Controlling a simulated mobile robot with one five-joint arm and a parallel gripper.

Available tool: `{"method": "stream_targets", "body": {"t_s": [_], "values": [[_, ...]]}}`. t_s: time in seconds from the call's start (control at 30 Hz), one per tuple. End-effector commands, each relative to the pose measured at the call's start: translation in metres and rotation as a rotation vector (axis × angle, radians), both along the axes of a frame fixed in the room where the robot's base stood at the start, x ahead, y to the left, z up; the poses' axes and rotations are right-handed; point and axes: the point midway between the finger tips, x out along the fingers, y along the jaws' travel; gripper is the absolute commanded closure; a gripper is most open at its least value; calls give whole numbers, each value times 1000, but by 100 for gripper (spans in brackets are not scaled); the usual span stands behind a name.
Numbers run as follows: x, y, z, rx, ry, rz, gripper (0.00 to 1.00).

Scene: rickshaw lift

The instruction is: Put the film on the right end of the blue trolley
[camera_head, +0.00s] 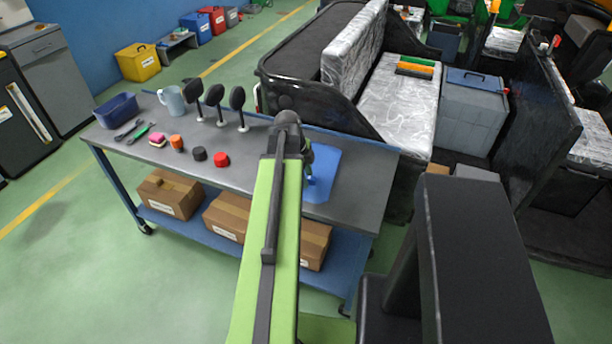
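The blue trolley (360,172) has a grey top and a blue frame and lower shelf. A flat blue mat (325,172) lies at the right end of its top, partly behind my arm. Clear, crinkled film (398,98) covers the rickshaw's seat and backrest, behind the trolley on the right. I cannot make out a separate loose piece of film. My gripper (308,165) is over the right part of the trolley top, by the mat. My green arm hides most of it, and its fingers cannot be made out.
The trolley top's left half holds a blue bin (116,109), tools, a jug (172,101), several black mirrors (215,97), and small orange, black and red pieces. Cardboard boxes (170,193) sit on the lower shelf. The rickshaw body (290,80) stands close behind the trolley.

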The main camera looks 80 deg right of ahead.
Motion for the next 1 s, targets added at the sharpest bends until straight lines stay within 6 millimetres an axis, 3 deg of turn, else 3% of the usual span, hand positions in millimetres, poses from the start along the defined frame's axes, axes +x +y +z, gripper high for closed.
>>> {"method": "stream_targets", "body": {"t_s": [0.27, 0.8, 1.0], "values": [[3, 3, 23, 0, 0, 1, 61], [24, 22, 143, 0, 0, 1, 61], [31, 27, 170, 0, 0, 0, 61]]}}
